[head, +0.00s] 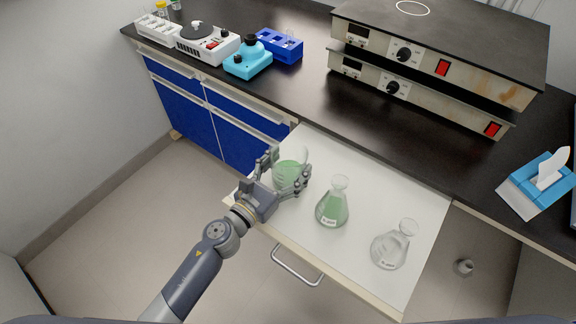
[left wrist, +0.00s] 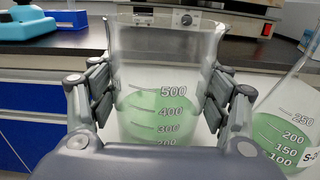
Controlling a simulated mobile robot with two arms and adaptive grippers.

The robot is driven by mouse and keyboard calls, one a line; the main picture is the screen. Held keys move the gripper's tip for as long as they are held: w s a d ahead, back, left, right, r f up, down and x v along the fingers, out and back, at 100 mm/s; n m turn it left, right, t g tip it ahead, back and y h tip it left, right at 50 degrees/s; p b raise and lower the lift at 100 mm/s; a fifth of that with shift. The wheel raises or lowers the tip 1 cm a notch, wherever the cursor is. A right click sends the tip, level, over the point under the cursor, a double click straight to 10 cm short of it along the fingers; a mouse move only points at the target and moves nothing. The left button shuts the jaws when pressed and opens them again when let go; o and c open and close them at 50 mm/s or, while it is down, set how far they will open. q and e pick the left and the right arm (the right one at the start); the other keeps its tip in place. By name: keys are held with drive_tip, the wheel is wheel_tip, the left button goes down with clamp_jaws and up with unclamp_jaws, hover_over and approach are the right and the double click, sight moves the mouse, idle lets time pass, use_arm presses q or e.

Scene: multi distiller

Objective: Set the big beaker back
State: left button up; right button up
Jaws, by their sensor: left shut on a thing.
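The big beaker (head: 289,172) is clear glass with green liquid and stands upright over the left part of the open drawer (head: 366,187). My left gripper (head: 283,178) is shut around its sides. In the left wrist view the beaker (left wrist: 163,95) fills the middle, with marks up to 500 facing me and the liquid near the 400 mark. The gripper's fingers (left wrist: 165,100) press on it from both sides. I cannot tell whether its base touches the drawer's floor. My right gripper is not in view.
A flask with green liquid (head: 333,207) stands just right of the beaker in the drawer. A clear flask (head: 391,248) stands farther right. Stacked hotplates (head: 420,70) and a tissue box (head: 540,180) are on the dark counter (head: 300,92). The drawer's front corner is bare.

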use_arm(q)
drive_tip(key=o, duration=1.5)
drive_tip(key=shift+f, duration=0.1)
drive_tip(key=shift+c, duration=0.2)
drive_tip(key=shift+s+a, duration=0.15)
drive_tip(key=shift+s, duration=0.05)
drive_tip(key=b+v, duration=0.3)
drive_tip(key=v, duration=0.8)
drive_tip(key=shift+s+a+r, duration=0.15)
drive_tip(key=shift+s+r, duration=0.05)
drive_tip(key=shift+s, duration=0.05)
